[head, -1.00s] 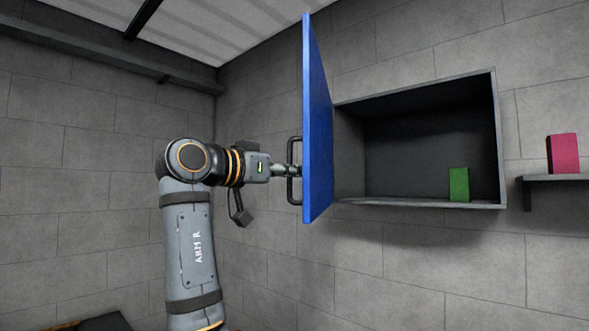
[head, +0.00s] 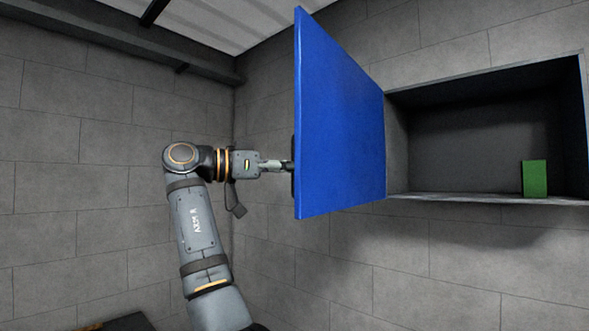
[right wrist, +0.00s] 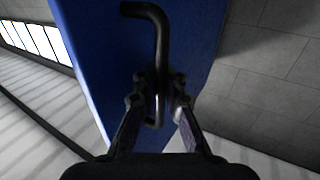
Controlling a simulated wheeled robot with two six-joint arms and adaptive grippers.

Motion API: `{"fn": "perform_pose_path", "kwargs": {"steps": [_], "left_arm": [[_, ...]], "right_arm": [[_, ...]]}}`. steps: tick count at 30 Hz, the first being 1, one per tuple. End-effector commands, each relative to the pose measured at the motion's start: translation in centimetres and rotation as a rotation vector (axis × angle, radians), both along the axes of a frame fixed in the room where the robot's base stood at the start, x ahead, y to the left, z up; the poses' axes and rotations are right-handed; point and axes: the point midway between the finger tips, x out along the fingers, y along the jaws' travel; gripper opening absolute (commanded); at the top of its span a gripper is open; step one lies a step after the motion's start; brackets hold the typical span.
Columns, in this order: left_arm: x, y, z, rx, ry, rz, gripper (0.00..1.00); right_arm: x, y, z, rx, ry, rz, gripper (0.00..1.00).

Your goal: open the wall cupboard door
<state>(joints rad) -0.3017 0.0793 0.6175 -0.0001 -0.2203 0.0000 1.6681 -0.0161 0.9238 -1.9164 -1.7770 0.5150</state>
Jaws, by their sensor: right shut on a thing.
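The wall cupboard (head: 485,199) hangs on the grey block wall at the right of the head view, with its inside in plain sight. Its blue door (head: 340,115) stands wide open, swung out to the left of the opening. My right gripper (head: 288,166) is at the door's outer face, partly hidden behind the door's edge. In the right wrist view the right gripper (right wrist: 158,110) is shut on the black bar handle (right wrist: 158,50) of the blue door. My left gripper is not in view.
A green block (head: 535,178) stands on the cupboard floor towards its right side. Bare wall (head: 330,265) lies below the door and cupboard. A dark flat object (head: 125,323) shows at the bottom left.

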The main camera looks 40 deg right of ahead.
Motion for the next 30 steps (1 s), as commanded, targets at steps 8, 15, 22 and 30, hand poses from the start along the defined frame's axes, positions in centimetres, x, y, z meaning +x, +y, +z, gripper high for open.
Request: {"fn": "perform_pose_path", "kwargs": {"steps": [8,15,22,30], "left_arm": [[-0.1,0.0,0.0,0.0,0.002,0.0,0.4],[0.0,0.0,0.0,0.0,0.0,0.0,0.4],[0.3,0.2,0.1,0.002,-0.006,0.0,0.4],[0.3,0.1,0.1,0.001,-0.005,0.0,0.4]], "right_arm": [[0.0,0.0,0.1,0.001,0.0,0.001,0.13],[0.0,0.0,0.1,0.0,0.0,0.001,0.19],[0.6,1.4,0.1,0.002,0.001,0.004,0.19],[2.4,6.1,0.2,-0.001,0.001,0.004,0.19]]}}
